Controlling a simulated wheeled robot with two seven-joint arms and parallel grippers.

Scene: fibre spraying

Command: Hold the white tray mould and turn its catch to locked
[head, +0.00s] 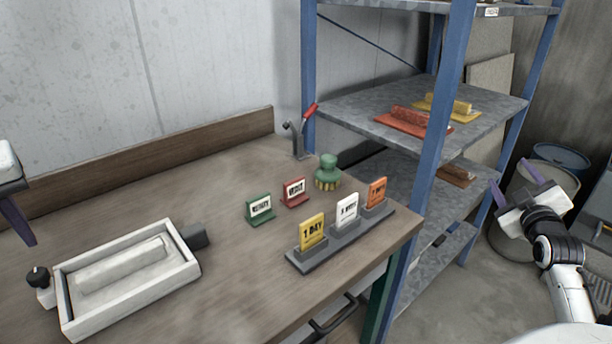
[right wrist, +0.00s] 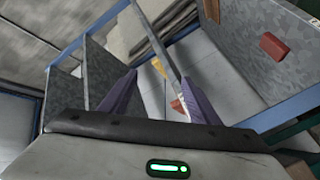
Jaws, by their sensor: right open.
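The white tray mould (head: 128,275) lies on the workbench at the lower left of the head view, with a long raised block inside it. A black knob (head: 38,276) on a pale mount stands at its left end, and a dark grey block (head: 194,237) is at its right end. I cannot tell which is the catch or how it is set. My left gripper (head: 18,220) shows only partly at the left edge, above and apart from the tray. My right gripper (head: 516,183) is open and empty, far right beyond the bench; its spread purple fingers fill the right wrist view (right wrist: 158,84).
A stand (head: 340,243) with yellow, white and orange cards sits at the bench's right. Green (head: 260,208) and red (head: 293,192) signs and a green brush-like object (head: 327,173) stand behind it. A blue-posted shelf (head: 445,110) rises beyond. The bench between tray and signs is clear.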

